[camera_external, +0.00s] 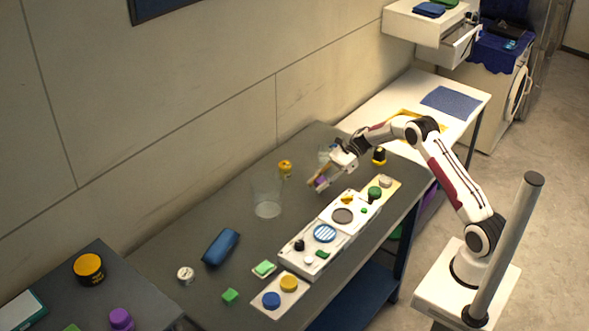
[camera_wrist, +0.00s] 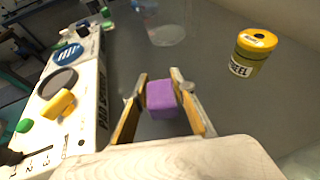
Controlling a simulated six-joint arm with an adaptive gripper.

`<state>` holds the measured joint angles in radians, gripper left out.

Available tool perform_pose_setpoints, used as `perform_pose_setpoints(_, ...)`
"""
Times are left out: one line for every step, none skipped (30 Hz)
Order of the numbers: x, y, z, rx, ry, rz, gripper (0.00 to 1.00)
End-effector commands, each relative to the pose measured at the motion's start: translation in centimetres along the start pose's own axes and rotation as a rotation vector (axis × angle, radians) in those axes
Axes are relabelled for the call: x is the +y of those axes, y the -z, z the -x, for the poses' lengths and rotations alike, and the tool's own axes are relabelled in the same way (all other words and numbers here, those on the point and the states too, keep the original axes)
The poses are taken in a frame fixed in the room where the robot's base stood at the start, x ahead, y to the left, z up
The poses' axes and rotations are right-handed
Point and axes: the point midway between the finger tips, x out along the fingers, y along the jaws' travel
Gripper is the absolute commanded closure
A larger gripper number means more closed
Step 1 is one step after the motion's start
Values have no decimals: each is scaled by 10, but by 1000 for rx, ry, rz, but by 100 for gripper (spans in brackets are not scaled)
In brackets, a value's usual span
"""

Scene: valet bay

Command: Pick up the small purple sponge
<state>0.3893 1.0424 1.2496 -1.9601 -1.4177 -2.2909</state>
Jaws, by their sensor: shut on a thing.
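The small purple sponge (camera_wrist: 162,99) is a block between the two fingers of my gripper (camera_wrist: 163,108) in the wrist view. My gripper is shut on it. In the external view my gripper (camera_external: 319,182) is over the far part of the dark table, with the purple sponge (camera_external: 321,181) showing small at its fingertips. I cannot tell for sure whether the sponge touches the table or is just above it.
A yellow labelled container (camera_wrist: 252,52) and a clear glass (camera_external: 267,198) stand near my gripper. A white panel (camera_external: 325,232) with coloured discs and knobs lies beside it. A blue pouch (camera_external: 221,247) and green sponges lie nearer the camera. The table around my gripper has free room.

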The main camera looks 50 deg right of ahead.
Motion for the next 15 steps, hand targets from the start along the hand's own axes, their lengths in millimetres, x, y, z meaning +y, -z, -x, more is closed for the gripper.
perform_pose_setpoints(0,-6,3,0,0,2,86)
perform_pose_setpoints(0,-10,4,0,1,2,86)
perform_pose_setpoints(0,-16,7,1,1,4,86)
perform_pose_setpoints(0,-20,8,1,1,3,86)
perform_pose_setpoints(0,-24,10,1,1,3,86)
perform_pose_setpoints(0,-30,12,1,2,3,86)
perform_pose_setpoints(0,-34,14,1,2,4,86)
perform_pose_setpoints(0,-38,16,1,1,4,86)
perform_pose_setpoints(0,-43,18,1,1,2,86)
perform_pose_setpoints(0,-47,20,1,0,2,86)
perform_pose_setpoints(0,-51,21,1,0,3,86)
perform_pose_setpoints(0,-55,23,1,0,3,86)
perform_pose_setpoints(0,-58,24,1,0,2,86)
perform_pose_setpoints(0,-61,25,1,0,1,86)
perform_pose_setpoints(0,-64,27,1,0,1,86)
